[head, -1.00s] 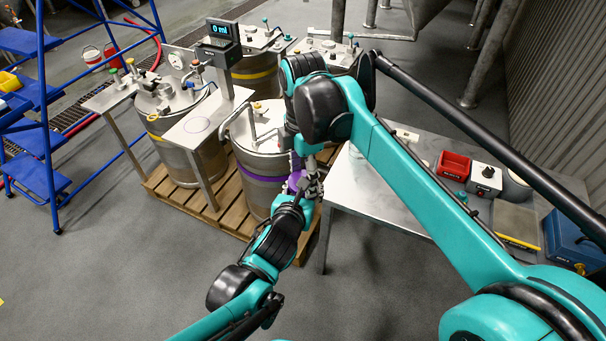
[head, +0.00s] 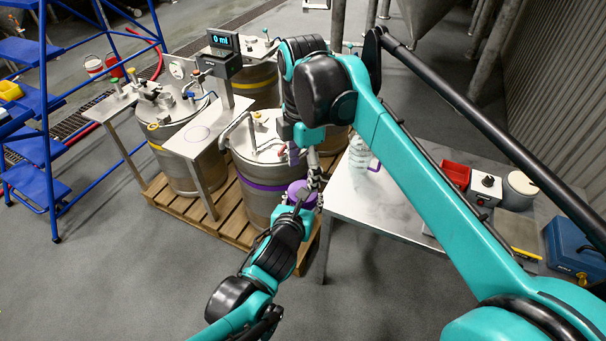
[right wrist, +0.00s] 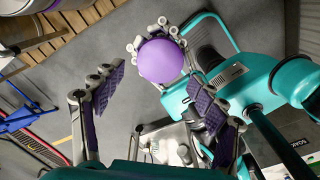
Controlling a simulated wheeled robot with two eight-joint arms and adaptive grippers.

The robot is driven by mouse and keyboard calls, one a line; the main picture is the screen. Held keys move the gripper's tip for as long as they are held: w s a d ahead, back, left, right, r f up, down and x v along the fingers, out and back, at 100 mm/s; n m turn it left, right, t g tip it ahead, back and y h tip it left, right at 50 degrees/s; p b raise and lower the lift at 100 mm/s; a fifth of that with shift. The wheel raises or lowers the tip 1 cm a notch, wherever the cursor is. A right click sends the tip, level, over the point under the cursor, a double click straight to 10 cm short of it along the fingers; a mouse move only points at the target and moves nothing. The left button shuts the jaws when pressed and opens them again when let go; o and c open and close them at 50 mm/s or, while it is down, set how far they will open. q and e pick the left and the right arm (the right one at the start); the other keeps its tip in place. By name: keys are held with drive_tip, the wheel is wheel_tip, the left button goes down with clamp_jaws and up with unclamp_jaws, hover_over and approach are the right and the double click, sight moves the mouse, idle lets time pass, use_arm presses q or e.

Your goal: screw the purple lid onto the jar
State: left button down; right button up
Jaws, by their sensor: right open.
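The purple lid (head: 299,190) shows as a round disc from above at the fingers of my left gripper (head: 304,203). In the right wrist view the lid (right wrist: 161,61) is a smooth purple circle with the left gripper's grey fingers around its edge. The jar's body is hidden beneath the lid and fingers. My left gripper is closed around the jar, clear of the floor. My right gripper (head: 314,168) is just above the lid in the head view. In the right wrist view its two purple-padded fingers (right wrist: 153,100) stand wide apart, with nothing between the pads.
Steel drums, one with a purple band (head: 262,187), stand on a wooden pallet (head: 229,226) behind the grippers. A steel table (head: 375,208) to the right carries a clear jug (head: 360,152), a red bin (head: 455,174) and a blue toolbox (head: 575,245). Open floor lies at front left.

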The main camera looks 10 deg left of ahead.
sight(303, 205)
drive_tip(key=shift+c, duration=0.5)
drive_tip(key=shift+r+n, duration=1.7)
drive_tip(key=shift+n, duration=0.1)
drive_tip(key=shift+f, duration=0.15)
drive_tip(key=shift+f, duration=3.9)
